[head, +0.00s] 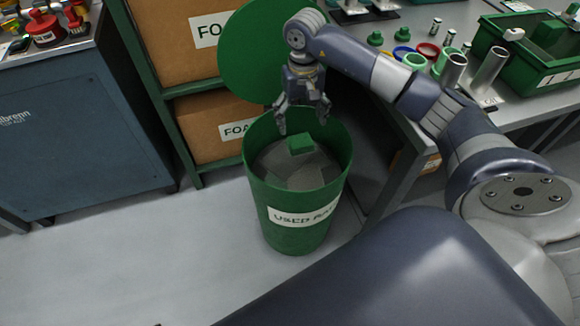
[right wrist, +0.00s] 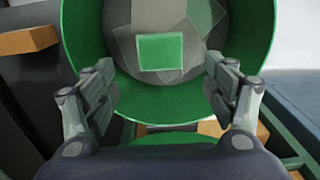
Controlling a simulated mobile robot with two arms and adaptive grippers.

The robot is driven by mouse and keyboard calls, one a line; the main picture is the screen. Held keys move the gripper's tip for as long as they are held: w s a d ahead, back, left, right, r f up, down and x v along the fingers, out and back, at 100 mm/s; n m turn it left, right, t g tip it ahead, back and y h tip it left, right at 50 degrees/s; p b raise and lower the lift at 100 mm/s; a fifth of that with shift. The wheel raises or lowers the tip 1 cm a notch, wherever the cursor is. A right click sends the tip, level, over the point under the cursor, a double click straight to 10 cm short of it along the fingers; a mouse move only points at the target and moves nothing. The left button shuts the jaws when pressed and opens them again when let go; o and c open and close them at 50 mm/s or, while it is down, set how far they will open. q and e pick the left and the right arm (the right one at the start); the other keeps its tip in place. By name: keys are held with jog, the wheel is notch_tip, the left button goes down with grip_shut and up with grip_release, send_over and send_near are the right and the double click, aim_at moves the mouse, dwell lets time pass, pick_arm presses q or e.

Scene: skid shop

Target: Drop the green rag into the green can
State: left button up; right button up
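The green can (head: 297,224) stands on the floor with its round green lid (head: 250,50) raised behind it. Its label reads "USED RAGS", partly blurred. The green rag (head: 301,144), a small folded block, lies inside on top of grey rags (head: 292,172). The rag also shows in the right wrist view (right wrist: 160,52), apart from both fingers. My right gripper (head: 303,122) is over the back of the can's opening, pointing down. In the right wrist view my right gripper (right wrist: 162,92) has its fingers wide apart with nothing between them. My left gripper is not in view.
A shelf with cardboard boxes (head: 205,126) stands behind the can. A workbench at right carries a green crate (head: 535,80), metal cylinders and coloured rings. A blue cabinet (head: 80,130) stands at left. The floor (head: 120,255) in front is clear.

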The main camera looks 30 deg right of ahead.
jog(key=shift+r, duration=0.1)
notch_tip(320, 180, up, 12)
dwell(0.7)
dwell(0.3)
